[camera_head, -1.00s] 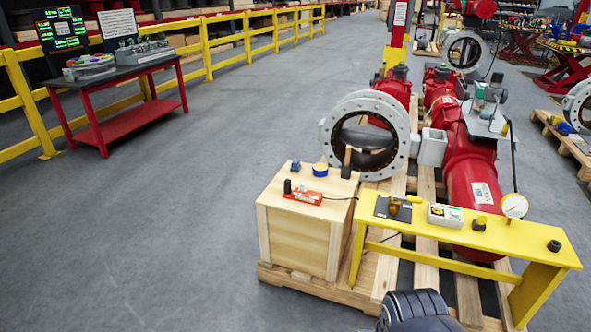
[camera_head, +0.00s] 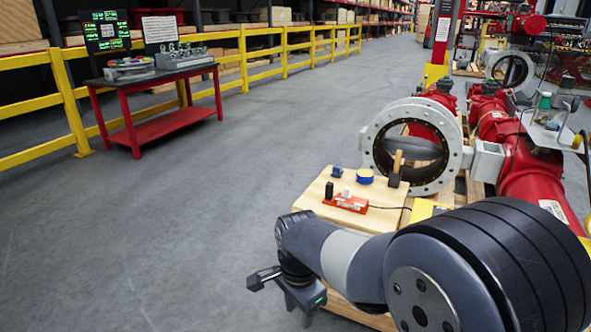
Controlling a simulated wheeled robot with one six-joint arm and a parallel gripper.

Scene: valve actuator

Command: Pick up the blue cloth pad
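Two small blue things lie on top of the light wooden box (camera_head: 318,197): a small dark-blue piece (camera_head: 337,171) and a rounder blue piece (camera_head: 365,176) to its right. I cannot tell for sure which is the cloth pad. My gripper (camera_head: 281,299) hangs in front of the box, left of its near corner, apart from both blue things. Its two dark fingers are spread and nothing shows between them. My arm hides the front of the box.
A red device with a black knob (camera_head: 346,203) and a dark upright block (camera_head: 396,171) share the box top. A grey flanged valve (camera_head: 450,140) stands close behind. A red table (camera_head: 160,125) and yellow railing (camera_head: 262,45) stand at left. Open floor lies left of the box.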

